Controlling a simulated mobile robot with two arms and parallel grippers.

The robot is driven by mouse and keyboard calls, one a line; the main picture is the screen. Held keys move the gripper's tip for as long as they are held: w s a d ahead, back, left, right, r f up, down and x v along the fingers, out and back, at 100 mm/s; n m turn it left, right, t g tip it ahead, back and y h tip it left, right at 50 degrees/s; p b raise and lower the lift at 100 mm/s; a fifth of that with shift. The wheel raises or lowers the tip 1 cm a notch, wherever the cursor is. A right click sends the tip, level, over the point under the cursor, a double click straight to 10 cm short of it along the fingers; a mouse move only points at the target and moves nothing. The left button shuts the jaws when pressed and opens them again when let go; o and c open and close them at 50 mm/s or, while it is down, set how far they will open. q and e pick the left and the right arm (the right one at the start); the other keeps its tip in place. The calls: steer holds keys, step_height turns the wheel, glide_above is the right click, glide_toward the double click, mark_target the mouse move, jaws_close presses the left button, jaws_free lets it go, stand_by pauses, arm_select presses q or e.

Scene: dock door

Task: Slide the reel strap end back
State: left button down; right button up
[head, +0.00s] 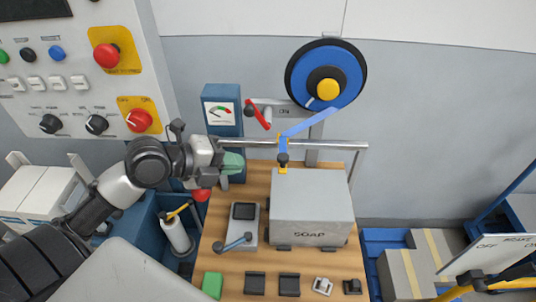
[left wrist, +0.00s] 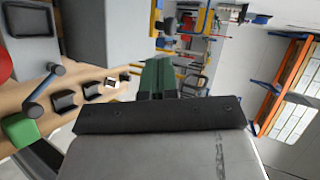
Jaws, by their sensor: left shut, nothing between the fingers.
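The blue reel (head: 300,72) with a black rim and yellow hub is on the wall at the upper middle of the head view. Its blue strap (head: 304,127) runs down and left to a metal rail (head: 340,145). The strap end (head: 283,158), with a black knob and a yellow piece, hangs at the rail just behind the grey SOAP box (head: 310,205). My left gripper (head: 234,163) is shut and empty, left of the strap end and apart from it. Its green fingers also show in the left wrist view (left wrist: 157,78). My right gripper is not in view.
A blue gauge post (head: 222,108) and a red lever (head: 257,114) stand close behind my left gripper. The wooden table (head: 237,278) holds a grey device (head: 244,222), a green block (head: 212,285) and several small holders. A button panel (head: 75,75) is at left.

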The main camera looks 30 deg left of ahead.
mark_target(278, 160)
arm_select(q)
steer(key=p+x, duration=0.1)
steer(key=x, duration=0.2)
steer(key=r+p+x, duration=0.1)
steer(key=p+x, duration=0.1)
steer(key=x, duration=0.2)
steer(key=shift+w+d, duration=0.1)
steer(key=shift+w, duration=0.1)
steer(key=shift+w+d+f, duration=0.25)
steer(key=shift+w+d, duration=0.1)
steer(key=shift+w, duration=0.05)
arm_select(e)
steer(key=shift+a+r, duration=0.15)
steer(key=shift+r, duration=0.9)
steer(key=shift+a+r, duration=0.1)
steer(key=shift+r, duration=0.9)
